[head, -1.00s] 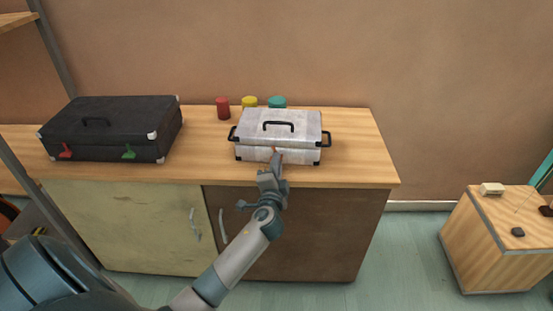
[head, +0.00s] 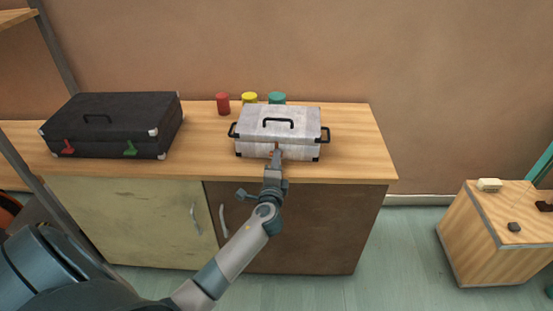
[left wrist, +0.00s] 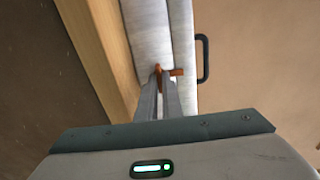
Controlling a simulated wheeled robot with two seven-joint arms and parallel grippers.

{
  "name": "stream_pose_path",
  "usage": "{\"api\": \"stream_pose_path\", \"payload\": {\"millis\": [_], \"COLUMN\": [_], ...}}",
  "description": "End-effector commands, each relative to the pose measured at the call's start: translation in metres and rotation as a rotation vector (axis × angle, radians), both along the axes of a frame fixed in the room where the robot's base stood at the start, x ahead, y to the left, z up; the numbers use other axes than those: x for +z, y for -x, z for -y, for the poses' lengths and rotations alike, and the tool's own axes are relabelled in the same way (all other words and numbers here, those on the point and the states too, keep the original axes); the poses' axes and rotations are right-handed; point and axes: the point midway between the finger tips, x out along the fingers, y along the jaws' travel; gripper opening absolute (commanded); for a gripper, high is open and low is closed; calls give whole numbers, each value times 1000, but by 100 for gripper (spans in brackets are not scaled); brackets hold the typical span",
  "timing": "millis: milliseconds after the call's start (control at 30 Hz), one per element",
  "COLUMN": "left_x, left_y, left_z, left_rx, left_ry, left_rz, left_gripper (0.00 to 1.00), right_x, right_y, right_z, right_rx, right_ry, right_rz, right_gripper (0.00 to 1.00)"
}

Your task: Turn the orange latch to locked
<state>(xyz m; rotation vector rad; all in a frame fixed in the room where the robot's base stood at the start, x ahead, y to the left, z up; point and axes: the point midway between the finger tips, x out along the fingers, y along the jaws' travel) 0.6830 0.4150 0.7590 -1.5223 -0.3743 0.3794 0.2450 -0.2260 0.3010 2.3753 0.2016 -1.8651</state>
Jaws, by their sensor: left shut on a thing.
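The orange latch (left wrist: 177,72) is on the front of the white-grey case (head: 252,147). In the left wrist view its orange arm sticks out to the right of my fingertips, towards the case's black top handle (left wrist: 204,58). In the head view the latch is mostly hidden by my left gripper (head: 276,154), which reaches up to the middle of the case's front. In the left wrist view the left gripper (left wrist: 163,80) has its two fingers close together, shut on the latch. The case lid is down. My right gripper is not in view.
A black case (head: 110,117) with a red latch (head: 67,148) and a green latch (head: 129,149) stands left on the wooden-topped cabinet (head: 360,150). Red (head: 223,104), yellow (head: 249,98) and teal (head: 277,98) cans stand behind the white case. The countertop right of it is clear.

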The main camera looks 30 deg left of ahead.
Motion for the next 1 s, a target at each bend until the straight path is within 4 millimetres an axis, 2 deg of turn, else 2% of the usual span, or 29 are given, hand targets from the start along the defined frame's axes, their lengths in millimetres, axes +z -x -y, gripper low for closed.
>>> {"api": "stream_pose_path", "payload": {"millis": [67, 100, 133, 167, 467, 667, 867, 1000], "left_x": [0, 0, 0, 0, 0, -1, -2, -2], "left_y": [0, 0, 0, 0, 0, 8, 30, 53], "left_z": [1, 1, 1, 1, 1, 5, 16, 28], "left_rx": [-2, -2, -2, -2, -1, -1, -1, -1], "left_ry": [-1, -1, -1, 0, 1, 1, 3, 2], "left_rz": [0, 0, 0, 0, 0, 0, -1, 0], "left_gripper": [0, 16, 23, 25, 25, 25, 25, 25], "right_x": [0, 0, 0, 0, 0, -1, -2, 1], "right_y": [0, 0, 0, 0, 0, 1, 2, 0], "right_z": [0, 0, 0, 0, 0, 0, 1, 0], "right_rx": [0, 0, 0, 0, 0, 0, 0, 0], "right_ry": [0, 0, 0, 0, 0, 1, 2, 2], "right_rz": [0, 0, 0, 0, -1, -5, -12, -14], "right_gripper": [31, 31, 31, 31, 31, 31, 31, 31]}}
